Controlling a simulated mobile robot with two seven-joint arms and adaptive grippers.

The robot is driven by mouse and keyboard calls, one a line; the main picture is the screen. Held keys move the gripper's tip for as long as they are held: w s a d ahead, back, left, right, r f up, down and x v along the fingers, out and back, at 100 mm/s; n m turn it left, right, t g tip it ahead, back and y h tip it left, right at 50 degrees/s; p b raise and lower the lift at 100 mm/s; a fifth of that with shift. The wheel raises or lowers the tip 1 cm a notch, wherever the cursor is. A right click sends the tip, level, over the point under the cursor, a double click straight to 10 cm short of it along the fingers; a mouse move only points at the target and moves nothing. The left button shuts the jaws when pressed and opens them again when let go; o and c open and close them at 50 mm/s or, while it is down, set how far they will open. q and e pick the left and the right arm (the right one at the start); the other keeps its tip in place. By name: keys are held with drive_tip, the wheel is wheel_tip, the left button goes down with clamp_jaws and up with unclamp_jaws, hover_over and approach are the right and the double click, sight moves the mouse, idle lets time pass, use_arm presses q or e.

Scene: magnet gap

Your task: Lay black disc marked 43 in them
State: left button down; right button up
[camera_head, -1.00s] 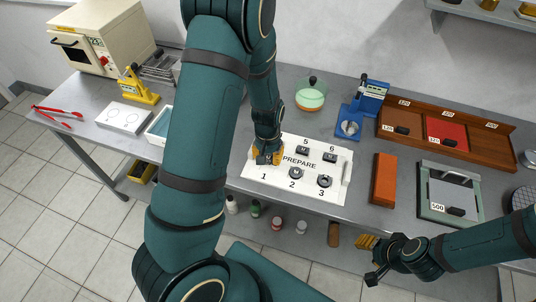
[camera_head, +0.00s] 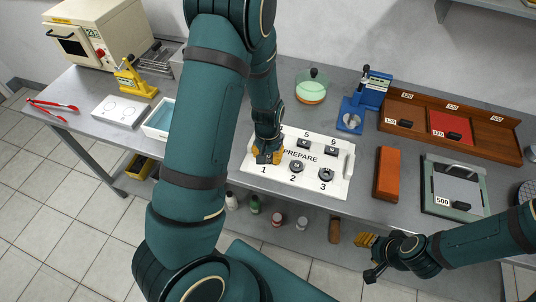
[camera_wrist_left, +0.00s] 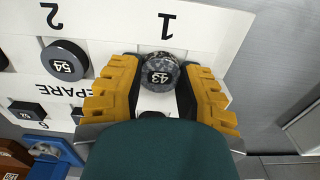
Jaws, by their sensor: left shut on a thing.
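The disc marked 43 (camera_wrist_left: 158,74) looks dark grey and speckled, with a black label, in the left wrist view. My left gripper (camera_wrist_left: 157,88) is shut on it, one yellow finger on each side. I cannot tell whether the disc touches the board. My right gripper (camera_head: 369,258) is low at the front right, away from the board; its opening is unclear.
Small black pieces lie in the back row. An orange block (camera_head: 387,174) and a grey-green plate (camera_head: 456,188) stand right. A blue press (camera_head: 362,103) is behind.

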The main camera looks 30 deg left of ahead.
use_arm(q)
drive_tip(key=shift+f, duration=0.25)
idle(0.5)
drive_tip(key=c, duration=0.6)
unclamp_jaws()
drive_tip(key=shift+r, duration=0.1)
drive_tip(key=shift+o, duration=0.4)
drive_tip(key=shift+r+p, duration=1.75)
drive_tip(key=shift+r, duration=0.45)
drive_tip(key=shift+o, duration=0.2)
drive_tip(key=o, duration=0.5)
wheel_tip(320, 180, up, 12)
